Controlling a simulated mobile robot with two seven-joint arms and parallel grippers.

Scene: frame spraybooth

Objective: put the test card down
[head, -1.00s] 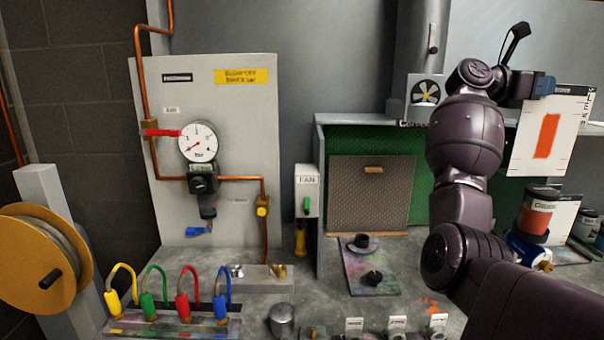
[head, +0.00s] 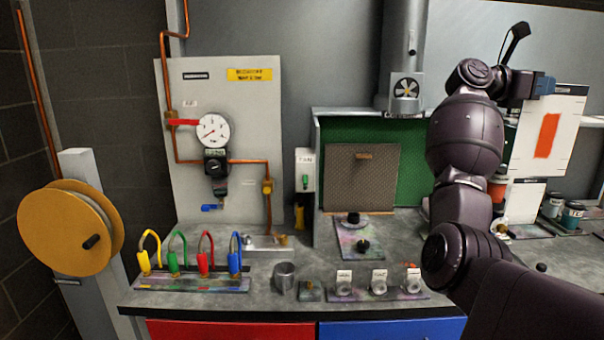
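The test card (head: 547,137) is a white sheet with an orange-red painted patch, at the upper right of the head view. My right gripper (head: 546,86) is at the card's top edge and appears shut on it, holding it upright above the bench. The fingertips are small and partly hidden by the gripper body. My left gripper is not in view.
The grey bench (head: 240,293) carries coloured hose loops (head: 206,252), a metal cup (head: 284,277) and several labelled knobs. A green booth (head: 412,165) with a brown filter panel (head: 361,178) stands behind. Paint jars (head: 572,215) stand at right. A yellow reel (head: 70,228) is at left.

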